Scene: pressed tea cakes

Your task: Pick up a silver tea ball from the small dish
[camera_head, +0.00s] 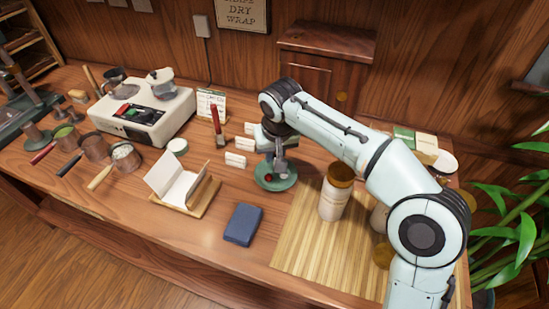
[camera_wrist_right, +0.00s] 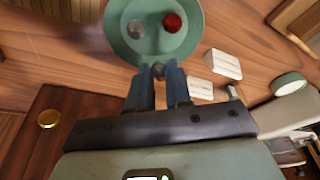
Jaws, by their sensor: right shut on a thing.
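The small green dish (camera_head: 275,185) stands on the wooden counter, below my right gripper (camera_head: 280,162). In the right wrist view the dish (camera_wrist_right: 155,50) holds a silver ball (camera_wrist_right: 137,29) and a red ball (camera_wrist_right: 172,22), lying apart. My right gripper (camera_wrist_right: 158,73) is shut on a small grey ball (camera_wrist_right: 158,70), likely a silver tea ball, mostly hidden between the fingertips. In that view the tips show at the dish's near rim; I cannot tell how high they are above it. My left gripper is not in view.
A bamboo mat (camera_head: 300,248) with a cork-topped jar (camera_head: 334,195) lies right of the dish. A blue block (camera_head: 243,224), a wooden stand with white paper (camera_head: 178,186) and small white cards (camera_head: 236,160) are left of it. A white machine (camera_head: 150,115) stands farther back.

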